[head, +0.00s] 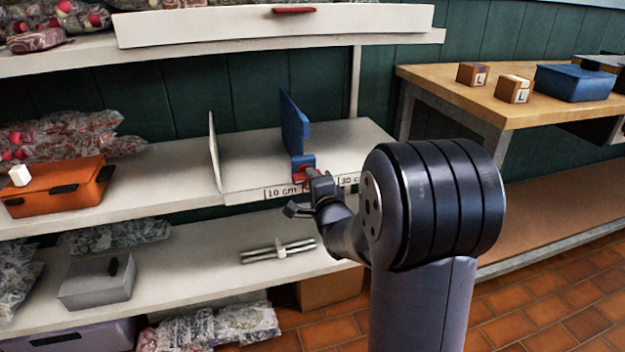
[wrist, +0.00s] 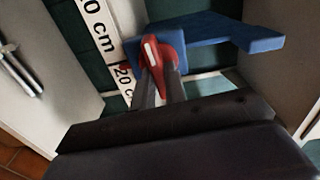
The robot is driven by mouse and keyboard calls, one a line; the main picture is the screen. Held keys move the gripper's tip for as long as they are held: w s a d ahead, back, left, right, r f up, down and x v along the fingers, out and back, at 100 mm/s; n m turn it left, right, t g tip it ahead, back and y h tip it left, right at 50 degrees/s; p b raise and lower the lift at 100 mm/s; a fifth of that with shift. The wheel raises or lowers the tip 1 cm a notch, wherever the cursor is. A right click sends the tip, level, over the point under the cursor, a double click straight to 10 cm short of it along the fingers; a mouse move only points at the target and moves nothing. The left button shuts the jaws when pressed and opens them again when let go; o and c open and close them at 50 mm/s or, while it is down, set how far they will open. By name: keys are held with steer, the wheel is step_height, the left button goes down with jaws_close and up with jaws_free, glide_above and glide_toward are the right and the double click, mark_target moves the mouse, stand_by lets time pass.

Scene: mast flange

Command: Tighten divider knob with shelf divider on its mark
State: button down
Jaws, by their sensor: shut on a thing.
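The blue shelf divider (head: 293,125) stands upright on the middle shelf, with its blue foot at the shelf's front edge. It also shows in the wrist view (wrist: 225,32). The red divider knob (wrist: 163,52) sits on the front of the foot, with a white stripe on it. In the head view the knob (head: 301,171) is partly hidden by my gripper (head: 312,178). In the wrist view my gripper (wrist: 160,77) is shut on the knob. The scale strip (head: 283,191) reads 10 cm to the left and 30 cm to the right. A 20 cm label (wrist: 124,82) shows beside the knob.
A fixed white divider (head: 214,150) stands left of the blue one. An orange box (head: 58,187) is farther left. Metal rods (head: 278,251) and a grey box (head: 97,281) lie on the lower shelf. A wooden table (head: 480,97) with blocks stands at the right.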

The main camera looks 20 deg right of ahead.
stand_by(0.4)
steer(key=c, duration=1.4)
jaws_free()
steer(key=shift+c, duration=0.2)
steer(key=s+p, duration=0.2)
steer(key=s, duration=0.8)
steer(key=shift+s, duration=0.4)
steer(key=shift+w+a, duration=0.1)
steer(key=w+b, duration=0.2)
steer(key=w, duration=0.8)
steer(key=shift+w, duration=0.3)
steer(key=shift+s, duration=0.1)
